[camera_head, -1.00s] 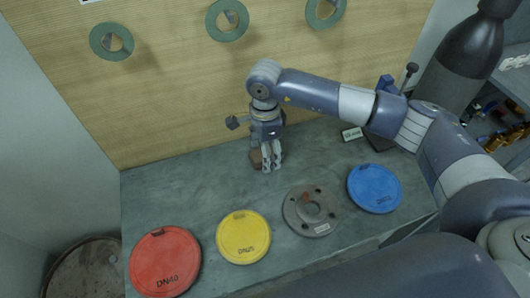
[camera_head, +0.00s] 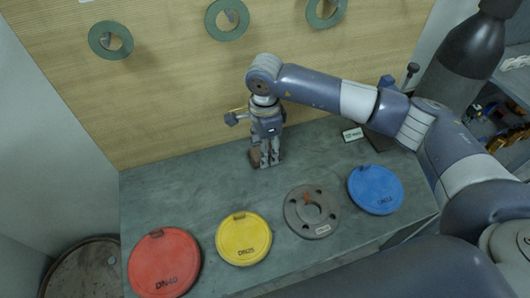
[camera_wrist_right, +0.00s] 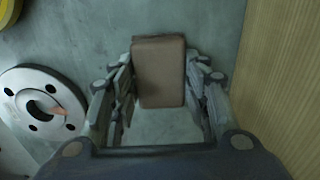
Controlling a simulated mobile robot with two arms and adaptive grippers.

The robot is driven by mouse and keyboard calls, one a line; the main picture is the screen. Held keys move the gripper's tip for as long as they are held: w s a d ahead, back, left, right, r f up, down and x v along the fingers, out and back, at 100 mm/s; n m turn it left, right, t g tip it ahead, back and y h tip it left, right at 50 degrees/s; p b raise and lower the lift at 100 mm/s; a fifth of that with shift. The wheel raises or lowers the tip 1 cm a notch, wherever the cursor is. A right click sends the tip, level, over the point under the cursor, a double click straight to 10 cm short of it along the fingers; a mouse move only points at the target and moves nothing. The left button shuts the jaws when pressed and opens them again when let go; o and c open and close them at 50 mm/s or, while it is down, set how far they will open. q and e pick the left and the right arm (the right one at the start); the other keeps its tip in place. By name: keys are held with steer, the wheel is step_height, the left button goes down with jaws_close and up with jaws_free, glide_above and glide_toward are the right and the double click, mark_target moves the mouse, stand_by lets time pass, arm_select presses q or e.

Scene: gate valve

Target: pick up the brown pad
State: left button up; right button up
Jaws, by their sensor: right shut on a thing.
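The brown pad (camera_wrist_right: 159,72) is a small block with rounded corners. In the right wrist view it sits between the two fingers of my right gripper (camera_wrist_right: 160,85), which is shut on it. In the head view my right gripper (camera_head: 266,158) points down at the back of the grey bench. The pad (camera_head: 255,158) shows only partly there, at the fingers' left side. I cannot tell whether the pad still touches the bench. My left gripper is not in view.
On the bench (camera_head: 185,205) lie a red disc (camera_head: 165,262), a yellow disc (camera_head: 243,238), a grey flange (camera_head: 312,212) and a blue disc (camera_head: 375,190). Green rings (camera_head: 227,20) hang on the back panel. A small label (camera_head: 352,134) stands at the back right.

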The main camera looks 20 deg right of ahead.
steer(key=shift+s+d+r+b, duration=0.15)
steer(key=shift+r+b, duration=0.2)
steer(key=shift+r, duration=0.15)
steer(key=shift+s+d+r+b, duration=0.1)
steer(key=shift+s+r+b, duration=0.05)
steer(key=shift+r+b, duration=0.3)
steer(key=s+d+b, duration=0.1)
steer(key=s+d, duration=0.1)
steer(key=s, duration=0.2)
steer(key=s+d+r+b, duration=0.1)
steer(key=s+d, duration=0.2)
steer(key=s, duration=0.1)
steer(key=s+d+b, duration=0.2)
steer(key=s, duration=0.1)
steer(key=shift+s+d+r, duration=0.25)
steer(key=shift+s+d, duration=0.15)
steer(key=shift+s+d+r, duration=0.15)
steer(key=shift+s+d, duration=0.15)
steer(key=shift+s, duration=0.2)
